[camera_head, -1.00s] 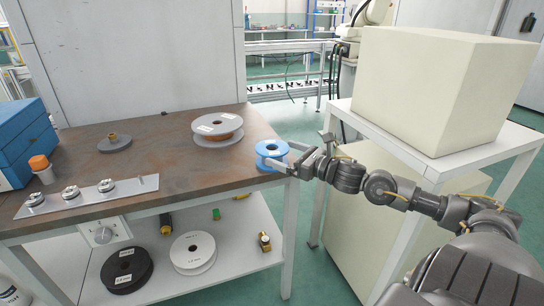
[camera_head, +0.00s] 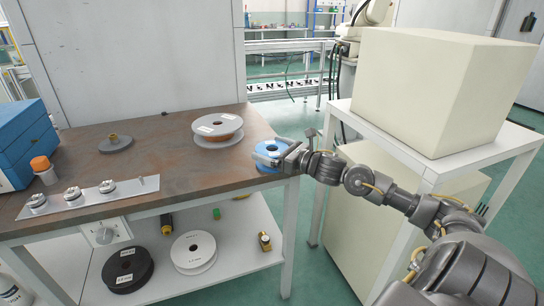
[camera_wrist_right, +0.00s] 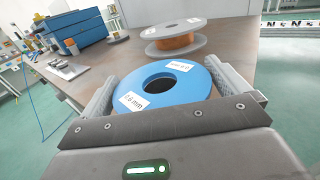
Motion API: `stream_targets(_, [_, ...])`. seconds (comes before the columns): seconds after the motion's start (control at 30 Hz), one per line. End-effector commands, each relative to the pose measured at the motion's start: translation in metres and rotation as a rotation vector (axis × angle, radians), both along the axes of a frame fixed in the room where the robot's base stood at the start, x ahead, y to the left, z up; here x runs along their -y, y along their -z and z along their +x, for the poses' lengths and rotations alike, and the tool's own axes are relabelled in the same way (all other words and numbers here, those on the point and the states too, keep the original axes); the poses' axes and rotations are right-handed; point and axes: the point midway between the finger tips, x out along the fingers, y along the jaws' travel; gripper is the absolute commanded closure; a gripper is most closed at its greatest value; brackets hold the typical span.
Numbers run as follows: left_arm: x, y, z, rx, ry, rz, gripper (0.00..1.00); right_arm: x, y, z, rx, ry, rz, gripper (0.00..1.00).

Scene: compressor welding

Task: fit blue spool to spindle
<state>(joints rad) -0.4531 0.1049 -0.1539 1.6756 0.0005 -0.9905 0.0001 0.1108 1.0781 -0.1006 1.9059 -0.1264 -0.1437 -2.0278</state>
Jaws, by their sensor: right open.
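The blue spool (camera_head: 268,147) lies flat near the right edge of the brown table, its round hole facing up. It also shows in the right wrist view (camera_wrist_right: 192,92), with white labels on its top. My right gripper (camera_head: 277,156) is open and low at the spool, with one finger on each side of it; I cannot tell whether they touch it. The spindle is most likely the grey disc with a small brass hub (camera_head: 114,141), standing empty at the back left of the table. My left gripper is not in view.
A grey spool with copper wire (camera_head: 217,129) lies behind the blue spool. A metal strip with several knobs (camera_head: 88,195), an orange-capped bottle (camera_head: 41,168) and blue boxes (camera_head: 22,140) are at left. A large cream box (camera_head: 435,90) stands at right. The table's middle is clear.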

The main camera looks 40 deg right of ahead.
Motion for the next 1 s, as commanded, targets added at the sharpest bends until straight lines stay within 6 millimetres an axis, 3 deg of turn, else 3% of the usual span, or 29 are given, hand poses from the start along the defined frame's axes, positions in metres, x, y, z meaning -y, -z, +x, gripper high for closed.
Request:
stream_targets(0.07, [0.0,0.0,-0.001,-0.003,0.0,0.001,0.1,0.0,0.0,0.0,0.0,0.0,0.0,0.05])
stream_targets(0.4, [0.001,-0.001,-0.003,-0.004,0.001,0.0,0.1,0.0,0.0,0.0,0.0,0.0,0.0,0.5])
stream_targets(0.77, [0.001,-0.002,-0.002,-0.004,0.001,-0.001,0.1,0.001,-0.006,0.0,0.005,0.001,-0.001,0.5])
stream_targets(1.0, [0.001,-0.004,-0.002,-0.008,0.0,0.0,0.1,0.0,-0.035,0.0,0.009,0.0,-0.005,0.5])
